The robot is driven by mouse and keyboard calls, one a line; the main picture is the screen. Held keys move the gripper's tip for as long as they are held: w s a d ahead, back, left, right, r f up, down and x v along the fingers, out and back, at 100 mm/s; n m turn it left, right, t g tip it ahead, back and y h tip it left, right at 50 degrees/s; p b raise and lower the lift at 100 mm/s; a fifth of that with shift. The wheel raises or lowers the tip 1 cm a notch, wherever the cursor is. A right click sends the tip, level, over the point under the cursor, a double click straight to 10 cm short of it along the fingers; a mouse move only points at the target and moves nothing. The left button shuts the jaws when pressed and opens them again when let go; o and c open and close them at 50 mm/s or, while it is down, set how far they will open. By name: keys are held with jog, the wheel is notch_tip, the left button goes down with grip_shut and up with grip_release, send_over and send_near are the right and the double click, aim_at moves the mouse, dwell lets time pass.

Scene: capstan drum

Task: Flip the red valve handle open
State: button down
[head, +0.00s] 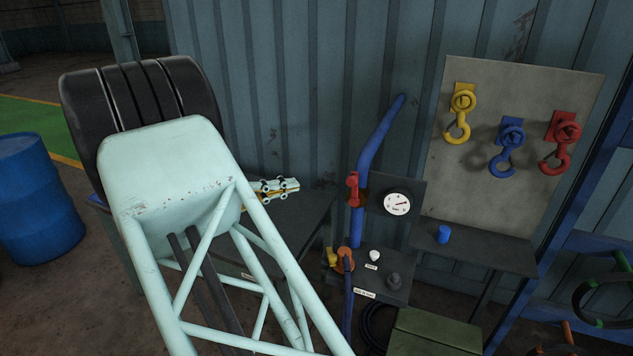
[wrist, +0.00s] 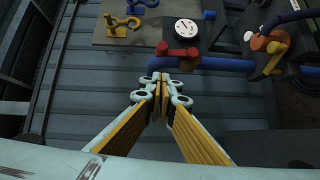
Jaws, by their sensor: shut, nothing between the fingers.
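The red valve handle (head: 352,188) sits on the upright blue pipe (head: 375,145), just left of the round gauge (head: 397,204). In the wrist view the red handle (wrist: 178,52) shows on the blue pipe, which runs sideways there, beyond my fingertips. My gripper (head: 283,184), pale with yellow parts, appears left of the handle in the head view, with a visible gap between them. In the wrist view my gripper (wrist: 161,88) has its fingers together, empty, pointing toward the pipe near the handle. They look apart from the handle; the exact distance is hard to tell.
Below the handle are an orange fitting with a yellow lever (head: 333,258) and a white knob (head: 375,256). A grey board (head: 520,75) with yellow, blue and red hooks stands right. A blue cup (head: 443,234) sits on a shelf. The corrugated wall (head: 300,100) is behind.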

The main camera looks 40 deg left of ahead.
jog(key=shift+w+d, duration=0.1)
jog(key=shift+w, duration=0.1)
dwell(0.3)
jog(key=w+d+p, duration=0.1)
jog(key=w+d, duration=0.6)
jog(key=w, duration=0.3)
jog(key=shift+w+f+p, duration=0.4)
jog(key=shift+f, duration=0.05)
jog(key=shift+a, duration=0.1)
jog(key=shift+s+b, duration=0.1)
jog(key=shift+b, duration=0.2)
